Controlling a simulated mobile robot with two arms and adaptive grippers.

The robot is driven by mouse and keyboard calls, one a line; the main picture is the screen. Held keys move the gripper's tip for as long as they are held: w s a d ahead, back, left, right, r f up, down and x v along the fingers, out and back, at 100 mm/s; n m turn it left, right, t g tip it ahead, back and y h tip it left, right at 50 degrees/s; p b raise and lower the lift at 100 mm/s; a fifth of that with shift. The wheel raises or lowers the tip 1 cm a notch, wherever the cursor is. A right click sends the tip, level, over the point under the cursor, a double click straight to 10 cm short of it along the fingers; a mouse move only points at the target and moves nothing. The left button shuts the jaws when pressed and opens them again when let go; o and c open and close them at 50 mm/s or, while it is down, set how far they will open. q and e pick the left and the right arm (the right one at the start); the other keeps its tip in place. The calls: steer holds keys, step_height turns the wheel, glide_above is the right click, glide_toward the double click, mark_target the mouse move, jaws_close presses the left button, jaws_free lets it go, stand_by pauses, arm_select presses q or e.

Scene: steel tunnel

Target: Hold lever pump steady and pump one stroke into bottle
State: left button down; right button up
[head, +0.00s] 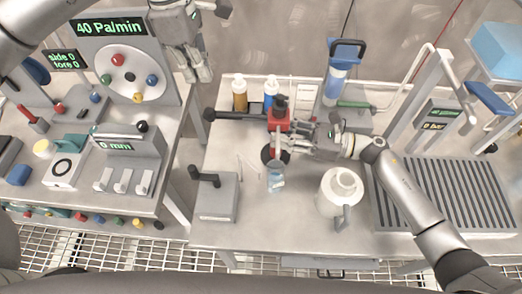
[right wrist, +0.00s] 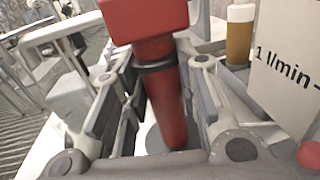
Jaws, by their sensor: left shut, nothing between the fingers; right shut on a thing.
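The lever pump has a red body (head: 279,121) with a black top, and a black lever arm (head: 232,114) reaching left to a dark knob. My right gripper (head: 290,140) is shut on the red body from the right. In the right wrist view the red column (right wrist: 170,100) stands between its two fingers, with a dark ring around it. A small clear bottle (head: 276,179) with a bluish lower part stands on the table just in front of the pump's dark round base (head: 275,156). My left gripper (head: 201,72) is shut and empty, up and left of the pump, away from the lever.
An amber bottle (head: 239,97) and a blue one (head: 270,93) stand behind the pump. A white jug (head: 341,196) is at right, a grey box (head: 217,198) with a black handle at left. A slatted grey tray (head: 440,195) fills the right side. A gap separates the benches.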

stand_by(0.4)
steer(key=o, duration=1.2)
